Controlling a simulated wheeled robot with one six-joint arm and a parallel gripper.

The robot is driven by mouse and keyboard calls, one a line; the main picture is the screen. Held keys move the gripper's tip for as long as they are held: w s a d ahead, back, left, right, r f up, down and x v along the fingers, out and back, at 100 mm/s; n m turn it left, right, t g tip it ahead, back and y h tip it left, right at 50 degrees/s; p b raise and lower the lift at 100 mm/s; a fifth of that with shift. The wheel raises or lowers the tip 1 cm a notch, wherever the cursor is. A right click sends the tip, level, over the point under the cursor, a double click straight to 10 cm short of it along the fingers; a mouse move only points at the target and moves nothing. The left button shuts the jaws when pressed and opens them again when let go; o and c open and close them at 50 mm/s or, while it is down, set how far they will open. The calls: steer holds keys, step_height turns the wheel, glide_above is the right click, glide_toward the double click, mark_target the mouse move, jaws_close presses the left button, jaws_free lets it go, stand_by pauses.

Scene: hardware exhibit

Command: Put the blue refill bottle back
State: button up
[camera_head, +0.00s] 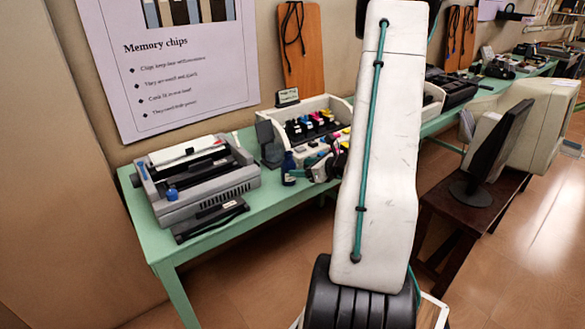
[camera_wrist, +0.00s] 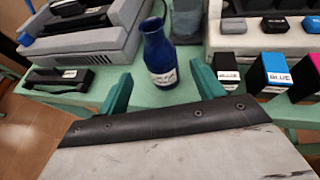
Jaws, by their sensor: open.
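The blue refill bottle (camera_wrist: 158,48) stands upright on the green table, with a white label on its front. It also shows in the head view (camera_head: 289,169), beside the white cartridge unit. My gripper (camera_wrist: 162,72) is open, its two green fingers spread to the left and right of the bottle's lower part in the wrist view.
A grey printer (camera_head: 200,176) stands left on the green table (camera_head: 268,203), with a black flat device (camera_head: 211,219) before it. Right of the bottle are a white unit (camera_head: 334,104) with cartridges and loose cartridges (camera_wrist: 272,72).

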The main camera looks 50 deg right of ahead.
steer(key=a+r+n+g+y, duration=0.25)
steer(key=a+r+n, duration=0.3)
steer(key=a, duration=0.45)
steer(key=a+r+n+g+y, duration=0.2)
steer(key=a+r+n+y, duration=0.15)
steer(key=a+n, duration=0.4)
steer(key=a+r+n+g+y, duration=0.25)
steer(key=a+r+n, duration=0.3)
steer(key=a, duration=0.55)
steer(key=s+a+r+n+g+h, duration=0.3)
steer(key=s+a+n+g, duration=0.2)
steer(key=s+a+n, duration=0.4)
steer(key=s+r+n+h, duration=0.3)
steer(key=s+n+h, duration=0.2)
steer(key=s+n, duration=0.3)
steer(key=shift+s+a+h, duration=0.3)
steer(key=shift+s+h, duration=0.05)
steer(key=shift+s, duration=0.45)
steer(key=shift+r, duration=0.1)
